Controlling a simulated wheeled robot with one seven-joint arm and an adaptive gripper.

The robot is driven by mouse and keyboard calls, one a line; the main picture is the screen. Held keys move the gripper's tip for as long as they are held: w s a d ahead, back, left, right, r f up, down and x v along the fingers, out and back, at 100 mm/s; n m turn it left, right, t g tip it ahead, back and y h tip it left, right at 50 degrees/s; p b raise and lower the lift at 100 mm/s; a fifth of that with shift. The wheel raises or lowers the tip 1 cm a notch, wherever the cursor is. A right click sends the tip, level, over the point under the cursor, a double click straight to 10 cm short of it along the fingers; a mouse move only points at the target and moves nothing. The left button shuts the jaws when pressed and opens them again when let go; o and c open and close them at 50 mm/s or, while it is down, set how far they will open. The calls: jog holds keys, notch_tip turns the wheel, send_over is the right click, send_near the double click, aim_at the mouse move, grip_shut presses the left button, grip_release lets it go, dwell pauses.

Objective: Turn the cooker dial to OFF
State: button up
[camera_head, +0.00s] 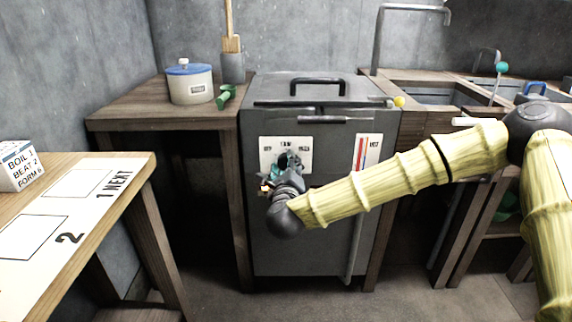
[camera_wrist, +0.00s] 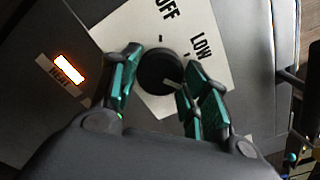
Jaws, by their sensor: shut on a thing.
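The cooker (camera_head: 315,240) is a dark grey box with a white dial plate (camera_head: 267,143) on its front. In the wrist view the round black dial (camera_wrist: 157,68) sits between the green fingers of my gripper (camera_wrist: 160,75), which is shut on it. The dial's pale pointer mark slants to the lower right, on the side beyond LOW and away from OFF. The OFF and LOW labels show on the plate (camera_wrist: 128,30); anything behind the right finger is hidden. In the head view my gripper (camera_head: 289,163) covers most of the dial.
An orange light marked HEAT (camera_wrist: 70,69) is lit. A red-and-white gauge (camera_head: 366,152) is right of the dial. A lidded pot (camera_head: 190,85) and green scoop (camera_head: 225,97) stand on the left counter (camera_head: 130,108). A sink (camera_head: 440,95) is at right.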

jog(key=n+p, duration=0.1)
jog(key=p, duration=0.1)
jog(key=n+p, duration=0.1)
jog(key=n, duration=0.1)
jog(key=shift+r+p, duration=0.35)
jog(key=shift+p, duration=0.05)
jog(key=n+p, duration=0.3)
jog(key=shift+n+p, duration=0.3)
jog(key=shift+n, duration=0.1)
jog(key=n+p, duration=0.3)
jog(key=shift+n, duration=0.3)
jog(key=n+p, duration=0.3)
jog(key=shift+f+n, duration=0.1)
jog(key=shift+n, duration=0.3)
jog(key=n+p, duration=0.3)
jog(key=n, duration=0.1)
jog(key=shift+f+n+p, duration=0.2)
jog(key=shift+n+p, duration=1)
jog(key=shift+n, duration=1.2)
jog(key=o, duration=1)
